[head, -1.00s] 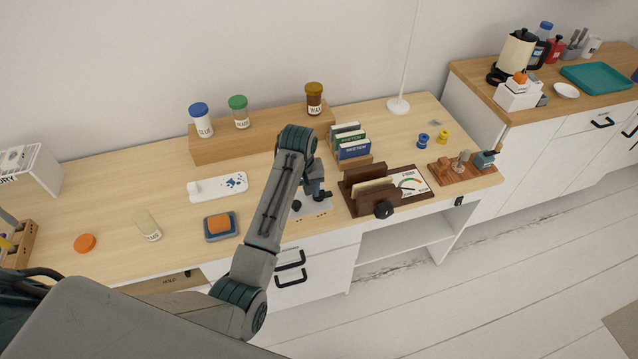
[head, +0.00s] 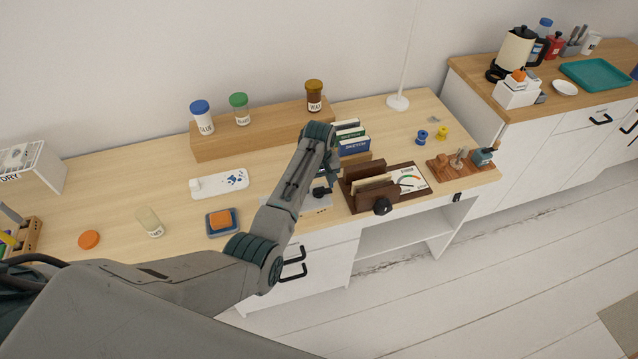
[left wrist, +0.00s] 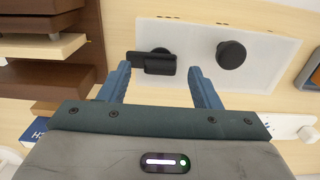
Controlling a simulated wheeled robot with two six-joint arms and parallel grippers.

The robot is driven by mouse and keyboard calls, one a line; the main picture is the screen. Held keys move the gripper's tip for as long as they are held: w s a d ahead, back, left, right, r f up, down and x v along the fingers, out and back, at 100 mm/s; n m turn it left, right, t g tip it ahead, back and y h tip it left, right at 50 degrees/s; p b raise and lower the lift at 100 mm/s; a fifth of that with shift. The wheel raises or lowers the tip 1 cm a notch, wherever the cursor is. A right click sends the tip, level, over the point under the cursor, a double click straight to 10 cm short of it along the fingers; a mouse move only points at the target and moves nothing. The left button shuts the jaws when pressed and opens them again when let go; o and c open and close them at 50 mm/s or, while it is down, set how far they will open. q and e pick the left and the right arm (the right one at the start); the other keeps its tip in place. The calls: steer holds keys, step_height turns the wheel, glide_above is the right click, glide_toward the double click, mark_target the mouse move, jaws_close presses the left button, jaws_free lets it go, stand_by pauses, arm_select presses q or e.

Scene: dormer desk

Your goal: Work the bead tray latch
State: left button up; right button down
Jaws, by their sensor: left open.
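A white panel (head: 318,206) lies on the desk near its front edge, partly hidden by my left arm. In the left wrist view the panel (left wrist: 205,82) carries a black latch-like lever (left wrist: 153,63) and a round black knob (left wrist: 231,55). My left gripper (left wrist: 158,69) is open, its two fingers apart, with the lever between and just beyond the tips. I cannot tell whether they touch it. In the head view the left gripper (head: 325,178) is mostly hidden behind its arm. A white tray with blue beads (head: 218,184) lies farther left. My right gripper is not in view.
A brown wooden file holder (head: 364,203) with a black knob stands close right of the gripper. Card boxes (head: 351,146) stand behind it. A blue dish with an orange block (head: 221,222) is left. The desk between dish and bead tray is clear.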

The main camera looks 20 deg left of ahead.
arm_select(q)
steer(key=shift+f, duration=0.6)
steer(key=c, duration=1)
